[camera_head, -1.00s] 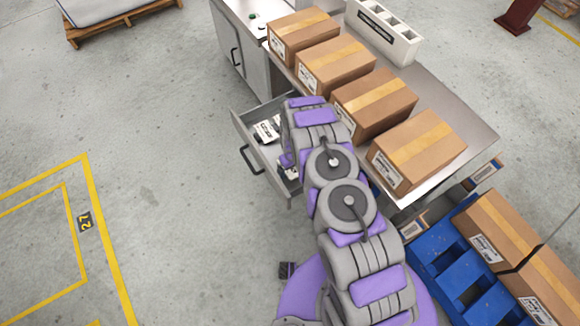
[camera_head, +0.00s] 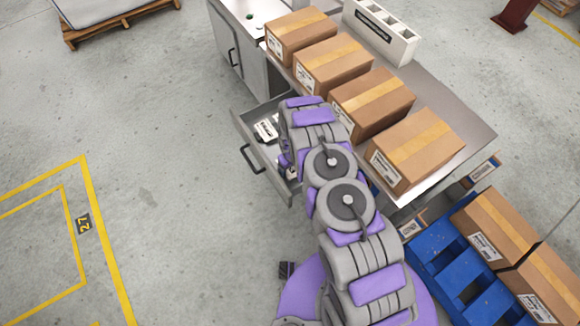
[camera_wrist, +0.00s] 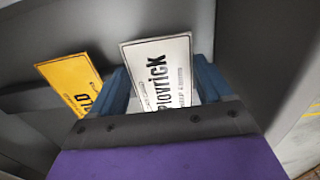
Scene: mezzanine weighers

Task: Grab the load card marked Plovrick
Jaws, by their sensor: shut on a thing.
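The white load card marked Plovrick (camera_wrist: 158,66) is in the wrist view, its black lettering running along its length. My gripper (camera_wrist: 163,78) is shut on it, with a dark blue finger on each side of the card. The gripper is over the open drawer (camera_head: 243,126); in the head view my arm mostly hides it and I cannot make out the held card there. A yellow card (camera_wrist: 70,80), with its lettering partly covered by the left finger, lies to the left in the wrist view.
Another pale card (camera_head: 266,130) shows in the drawer, left of my arm. The drawer belongs to a metal bench (camera_head: 455,95) carrying several cardboard boxes (camera_head: 415,148) and a white divided holder (camera_head: 383,32). A blue pallet (camera_head: 425,255) with boxes stands lower right. The floor at left is clear.

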